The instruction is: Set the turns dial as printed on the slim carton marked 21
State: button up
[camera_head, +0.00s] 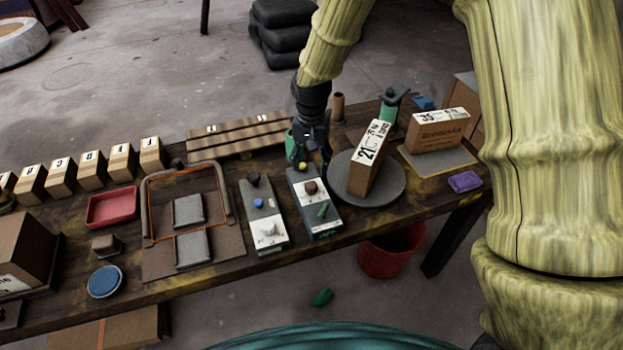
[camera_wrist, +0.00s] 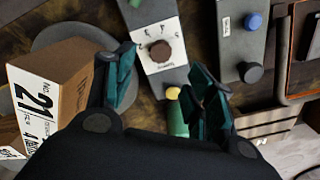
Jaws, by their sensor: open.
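The slim carton marked 21 (camera_head: 369,160) stands on a round grey plate (camera_head: 393,187); it also shows at the left of the wrist view (camera_wrist: 50,95), its "21" readable, the smaller print not. A brown dial knob (camera_head: 311,187) sits on the white panel of the right-hand control box (camera_head: 330,229). In the wrist view the knob (camera_wrist: 159,51) has printed numbers around it, with 3, 4 and 5 seeming to show; its pointer setting is unclear. My gripper (camera_head: 312,161) is open and empty above this box, its green-padded fingers (camera_wrist: 163,62) on either side just short of the knob.
A carton marked 35 (camera_head: 438,131), a purple block (camera_head: 465,181) and a red tray (camera_head: 112,207) are on the crowded table.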

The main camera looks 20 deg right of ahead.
aim_at(311, 185)
jog(key=shift+w+f+p, duration=0.1)
jog(key=shift+f+p, duration=0.5)
jog(key=shift+f, duration=3.75)
jog(key=c, duration=1)
